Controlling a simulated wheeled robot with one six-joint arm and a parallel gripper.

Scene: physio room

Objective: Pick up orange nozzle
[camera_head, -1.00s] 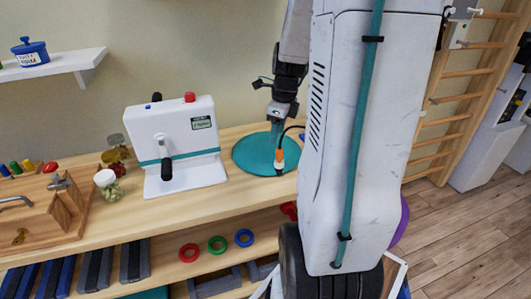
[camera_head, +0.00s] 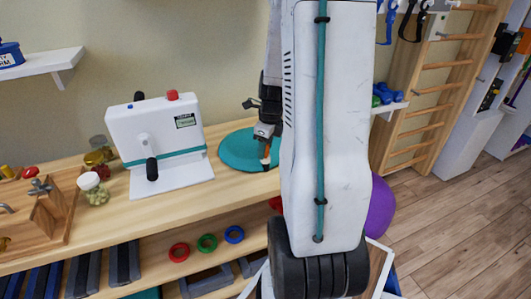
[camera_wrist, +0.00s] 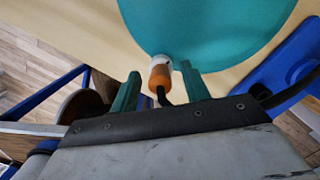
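The orange nozzle (camera_wrist: 159,76) has a white collar and a black cable, and lies at the near edge of the round teal mat (camera_wrist: 200,30). In the wrist view my gripper (camera_wrist: 160,76) is open, with one teal finger on each side of the nozzle. The right finger is very close to the nozzle; I cannot tell if they touch. In the head view the nozzle (camera_head: 266,153) shows small below my gripper, and the teal mat (camera_head: 237,150) lies on the wooden bench. My arm hides part of the mat and the cable there.
A white machine (camera_head: 159,145) with a red knob stands left of the mat. A jar (camera_head: 93,188) and a wooden board (camera_head: 45,222) stand farther left. Coloured rings (camera_head: 207,243) lie on the shelf below. A blue object (camera_wrist: 275,75) is right in the wrist view.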

